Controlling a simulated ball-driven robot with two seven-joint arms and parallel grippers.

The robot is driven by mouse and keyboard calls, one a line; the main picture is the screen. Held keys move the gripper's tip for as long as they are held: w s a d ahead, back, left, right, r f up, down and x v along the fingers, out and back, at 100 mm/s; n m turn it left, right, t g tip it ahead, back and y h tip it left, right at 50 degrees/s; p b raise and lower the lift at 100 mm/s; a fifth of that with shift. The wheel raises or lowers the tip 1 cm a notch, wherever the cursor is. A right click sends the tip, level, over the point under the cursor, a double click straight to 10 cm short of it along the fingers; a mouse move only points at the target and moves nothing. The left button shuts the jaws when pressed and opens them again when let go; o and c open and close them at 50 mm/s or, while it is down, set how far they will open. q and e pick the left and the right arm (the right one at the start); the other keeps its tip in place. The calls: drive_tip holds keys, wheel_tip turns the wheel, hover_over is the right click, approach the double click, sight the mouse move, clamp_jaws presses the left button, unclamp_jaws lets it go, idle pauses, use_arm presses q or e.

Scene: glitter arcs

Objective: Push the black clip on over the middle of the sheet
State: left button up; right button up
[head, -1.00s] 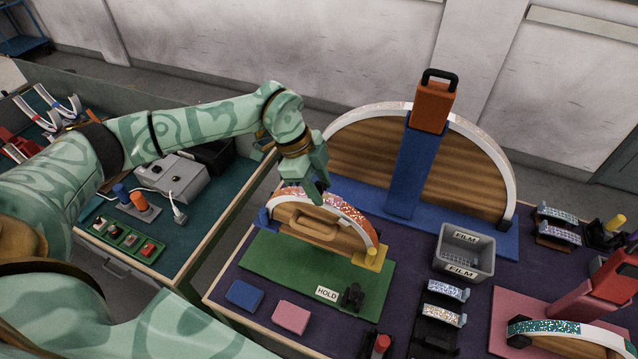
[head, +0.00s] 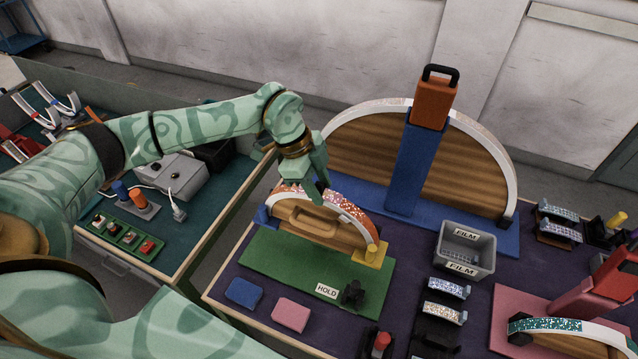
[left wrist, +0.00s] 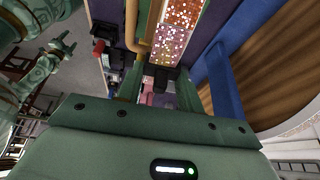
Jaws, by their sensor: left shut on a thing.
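The glitter sheet (head: 359,216) lies along the top of a small wooden arc (head: 303,219), orange-red with a paler stretch near the middle. Its orange and pinkish glitter also shows in the left wrist view (left wrist: 172,45). My left gripper (head: 321,191) is over the middle of the arc, pointing down, its fingertips close to the sheet. It is shut on a small dark piece (left wrist: 163,73), which looks like the black clip; in the head view the fingers hide it. I cannot tell whether it touches the sheet.
The arc stands on a green board with a HOLD label (head: 327,291) and a black fixture (head: 353,294), between blue and yellow end blocks (head: 370,253). A large arc with a blue post (head: 411,165) rises behind. A grey FILM bin (head: 467,249) stands to the right.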

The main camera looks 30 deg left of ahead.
idle(0.3)
use_arm(q)
drive_tip(key=o, duration=1.4)
wheel_tip(320, 180, up, 8)
drive_tip(key=p, duration=0.7)
drive_tip(key=shift+s, duration=0.1)
drive_tip(key=shift+f, duration=0.1)
